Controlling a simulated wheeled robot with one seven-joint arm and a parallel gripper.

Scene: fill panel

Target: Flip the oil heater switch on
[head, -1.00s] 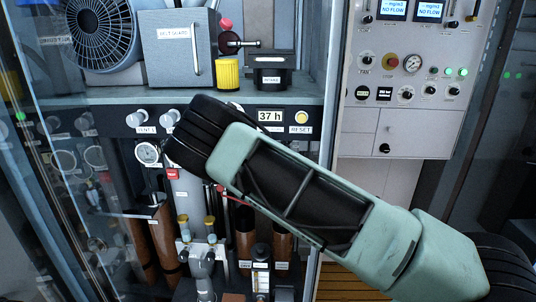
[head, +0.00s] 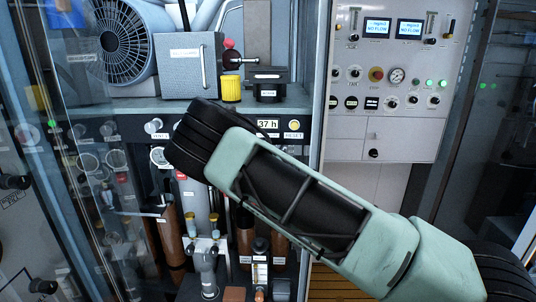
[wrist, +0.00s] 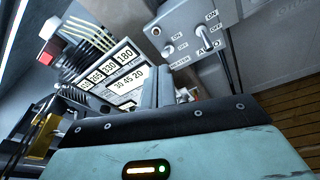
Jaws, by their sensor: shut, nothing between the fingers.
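A grey switch box (wrist: 190,35) shows at the upper middle of the wrist view. Its left toggle (wrist: 168,49) has ON and OFF marks and a label below that seems to read HEATER. Its right toggle (wrist: 205,39) is larger, marked ON, OFF and AUTO. I cannot tell for sure which position either toggle is in. My gripper (wrist: 164,74) is shut and empty, its fingers pointing up the picture just below the box's left toggle. I see no clear contact. In the head view my arm covers the middle, and the gripper and switch box are hidden.
A white label plate (wrist: 112,77) with numbers and a red button (wrist: 46,57) lie left of my gripper. A control panel (head: 395,130) stands right, a glass door (head: 85,200) left.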

